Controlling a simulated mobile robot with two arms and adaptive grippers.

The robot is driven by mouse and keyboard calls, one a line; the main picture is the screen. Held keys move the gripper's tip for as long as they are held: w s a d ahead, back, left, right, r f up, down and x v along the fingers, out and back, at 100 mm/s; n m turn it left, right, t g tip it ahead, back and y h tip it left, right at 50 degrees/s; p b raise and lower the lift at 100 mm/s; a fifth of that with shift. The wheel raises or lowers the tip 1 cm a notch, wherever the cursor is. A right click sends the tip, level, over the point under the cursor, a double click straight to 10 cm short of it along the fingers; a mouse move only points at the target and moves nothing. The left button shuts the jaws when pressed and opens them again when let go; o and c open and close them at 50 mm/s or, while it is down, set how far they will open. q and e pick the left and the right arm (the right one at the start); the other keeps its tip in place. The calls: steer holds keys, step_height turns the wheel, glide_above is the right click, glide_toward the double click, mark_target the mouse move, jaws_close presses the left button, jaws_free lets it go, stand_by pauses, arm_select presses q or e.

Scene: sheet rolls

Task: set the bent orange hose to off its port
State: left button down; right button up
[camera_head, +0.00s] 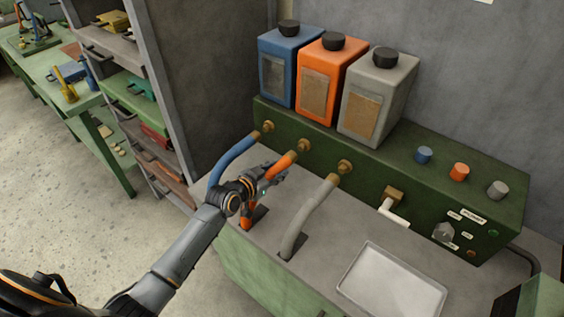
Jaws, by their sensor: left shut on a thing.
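The bent orange hose (284,163) rises from a slot in the bench top, and its upper end meets the middle brass port (304,146) on the green machine's front. No gap shows between them. My left gripper (274,178) is shut on the orange hose just below the port, and its fingers and wrist hide the hose's middle. The hose's lower part (247,217) shows beneath the wrist. My right gripper is not in view.
A blue hose (232,157) on the left and a grey hose (310,215) on the right run close beside my gripper. Blue, orange (324,82) and grey tanks stand on the green machine (420,185). A metal tray (392,285) lies at the front right.

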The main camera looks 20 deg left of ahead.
arm_select(q)
steer(key=shift+f, duration=0.2)
steer(key=shift+s, duration=0.1)
steer(key=c, duration=1.1)
jaws_free()
steer(key=shift+o, duration=0.8)
steer(key=shift+s+a+r, duration=0.15)
steer(key=v, duration=1.2)
